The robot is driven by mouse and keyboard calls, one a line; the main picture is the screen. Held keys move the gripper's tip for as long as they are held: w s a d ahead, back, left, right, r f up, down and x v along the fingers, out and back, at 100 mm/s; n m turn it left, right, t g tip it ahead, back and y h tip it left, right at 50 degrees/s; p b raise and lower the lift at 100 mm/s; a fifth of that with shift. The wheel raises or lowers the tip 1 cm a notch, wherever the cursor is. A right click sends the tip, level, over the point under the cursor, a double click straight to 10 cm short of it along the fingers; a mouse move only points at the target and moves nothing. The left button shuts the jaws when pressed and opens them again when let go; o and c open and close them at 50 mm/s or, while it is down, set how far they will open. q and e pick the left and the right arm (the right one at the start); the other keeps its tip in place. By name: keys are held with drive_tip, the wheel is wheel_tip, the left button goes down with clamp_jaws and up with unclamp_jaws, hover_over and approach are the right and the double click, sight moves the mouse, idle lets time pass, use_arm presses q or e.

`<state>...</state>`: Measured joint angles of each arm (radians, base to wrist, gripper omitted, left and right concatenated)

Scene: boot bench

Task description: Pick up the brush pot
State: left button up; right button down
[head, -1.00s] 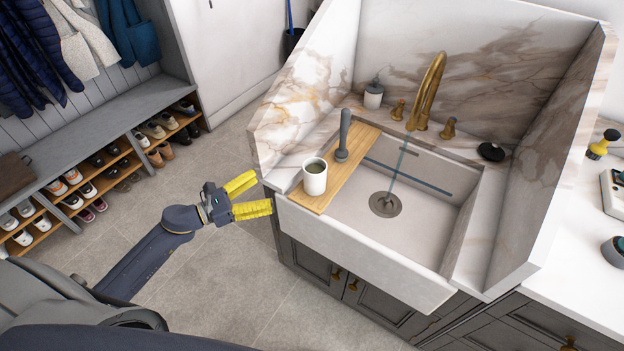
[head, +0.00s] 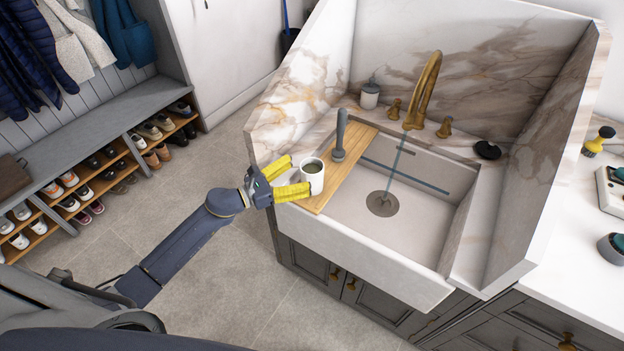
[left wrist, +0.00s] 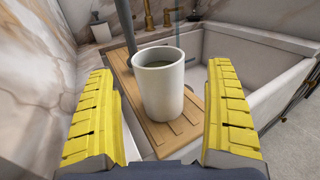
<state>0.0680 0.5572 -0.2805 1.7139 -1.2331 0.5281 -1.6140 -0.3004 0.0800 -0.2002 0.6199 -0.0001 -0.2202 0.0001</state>
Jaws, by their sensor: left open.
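The brush pot, a white cup (head: 312,178) with dark contents, stands upright on the wooden board (head: 350,163) across the sink's left side. It also shows in the left wrist view (left wrist: 160,92), centred between the yellow fingers. My left gripper (head: 300,175) is open, with its yellow fingers pointing at the pot from the left and reaching about its near side. In the left wrist view the gripper (left wrist: 160,115) has a visible gap on each side of the pot. My right gripper is not in view.
A grey-handled upright tool (head: 340,135) stands on the board just behind the pot. The sink basin (head: 425,205) lies to the right, with a brass faucet (head: 423,92) behind it. A marble side wall (head: 290,110) rises behind the gripper. A soap bottle (head: 370,95) stands further back.

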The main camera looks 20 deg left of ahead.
sight(321, 165)
use_arm(q)
drive_tip(key=shift+x, duration=2.65)
drive_tip(key=shift+w+a+f, duration=0.1)
drive_tip(key=c, duration=1.7)
